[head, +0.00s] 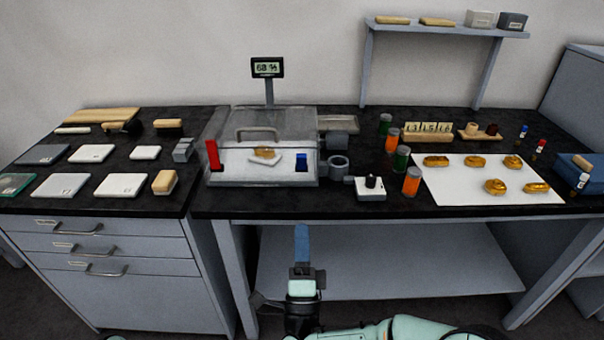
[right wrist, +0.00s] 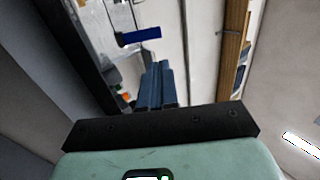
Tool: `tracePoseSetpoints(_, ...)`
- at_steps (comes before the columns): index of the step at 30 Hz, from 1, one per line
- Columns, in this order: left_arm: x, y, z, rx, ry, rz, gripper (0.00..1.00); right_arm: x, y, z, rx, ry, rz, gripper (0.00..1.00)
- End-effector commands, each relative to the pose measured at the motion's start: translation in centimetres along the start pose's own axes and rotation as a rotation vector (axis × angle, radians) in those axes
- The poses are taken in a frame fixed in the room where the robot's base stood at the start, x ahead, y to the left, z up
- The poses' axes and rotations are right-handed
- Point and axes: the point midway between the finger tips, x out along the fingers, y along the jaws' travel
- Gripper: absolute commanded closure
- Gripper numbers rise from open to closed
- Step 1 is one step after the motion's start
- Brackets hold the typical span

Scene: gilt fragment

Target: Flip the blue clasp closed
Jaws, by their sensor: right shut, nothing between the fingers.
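A clear case (head: 262,178) with a grey handle on its lid stands on the black bench. The blue clasp (head: 301,163) is a small blue block at the right of its front; in the right wrist view the clasp (right wrist: 141,36) is a blue bar ahead of the fingers, apart from them. A taller red clasp (head: 212,155) stands upright at the left front. My right gripper (head: 302,229), with blue fingers, is shut and empty, below the case in the picture and in front of the bench edge. My left gripper is out of view.
Inside the case a golden piece (head: 265,152) lies on a white plate. Grey fittings (head: 338,165) and a white block with a black knob (head: 371,188) stand right of the case. Orange and green jars (head: 412,181) stand farther right, beside a white sheet (head: 463,190).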

Motion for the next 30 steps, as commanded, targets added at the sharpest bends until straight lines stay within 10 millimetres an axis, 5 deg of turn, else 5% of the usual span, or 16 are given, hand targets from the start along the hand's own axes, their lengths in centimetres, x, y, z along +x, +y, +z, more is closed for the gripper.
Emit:
tracePoseSetpoints(8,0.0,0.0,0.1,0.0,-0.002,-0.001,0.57,2.8,0.0,-0.1,-0.002,0.003,-0.002,1.0)
tracePoseSetpoints(21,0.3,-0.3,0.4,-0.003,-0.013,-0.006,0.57,11.6,0.1,0.0,-0.002,0.001,0.001,1.0)
tracePoseSetpoints(30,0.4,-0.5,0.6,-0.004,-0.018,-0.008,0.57,13.9,0.1,0.0,-0.003,-0.001,0.002,1.0)
